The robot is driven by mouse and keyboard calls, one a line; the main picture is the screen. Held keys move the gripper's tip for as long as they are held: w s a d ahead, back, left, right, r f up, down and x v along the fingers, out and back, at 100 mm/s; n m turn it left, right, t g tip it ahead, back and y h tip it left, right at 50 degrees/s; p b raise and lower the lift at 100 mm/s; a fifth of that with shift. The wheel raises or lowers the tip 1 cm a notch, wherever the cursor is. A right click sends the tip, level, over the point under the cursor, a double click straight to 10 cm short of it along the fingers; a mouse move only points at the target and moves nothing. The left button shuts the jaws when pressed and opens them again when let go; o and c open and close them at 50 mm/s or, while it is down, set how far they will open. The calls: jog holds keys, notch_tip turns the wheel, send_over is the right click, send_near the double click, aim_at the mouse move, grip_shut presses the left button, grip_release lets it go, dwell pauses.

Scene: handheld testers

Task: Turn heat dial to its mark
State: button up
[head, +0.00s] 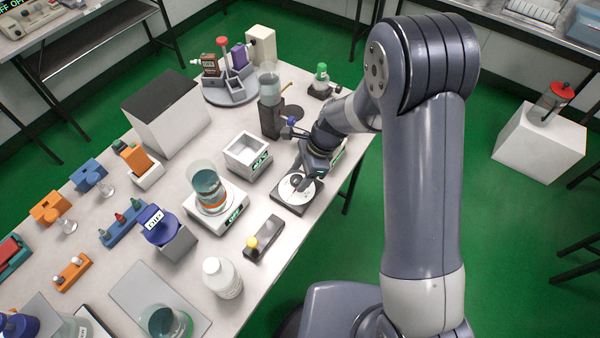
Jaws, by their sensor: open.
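The heat dial, a round white face (287,195) with a dark knob on a dark square base, sits near the table's right edge in the head view. My gripper (304,180) is open and low over the dial, with its fingers at the dark knob. I cannot tell whether the fingers touch the knob. The gripper covers part of the dial, and its mark is too small to make out.
A white box with an open top (247,154) and a beaker on a scale (216,200) stand left of the dial. A dark block with a yellow button (263,240) and a white bottle (222,278) are nearer. A glass vessel on a dark stand (271,115) is behind.

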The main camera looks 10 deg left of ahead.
jog(key=shift+s+a+f, duration=0.1)
jog(key=shift+f, duration=0.2)
jog(key=shift+c, duration=0.2)
jog(key=c, duration=0.9)
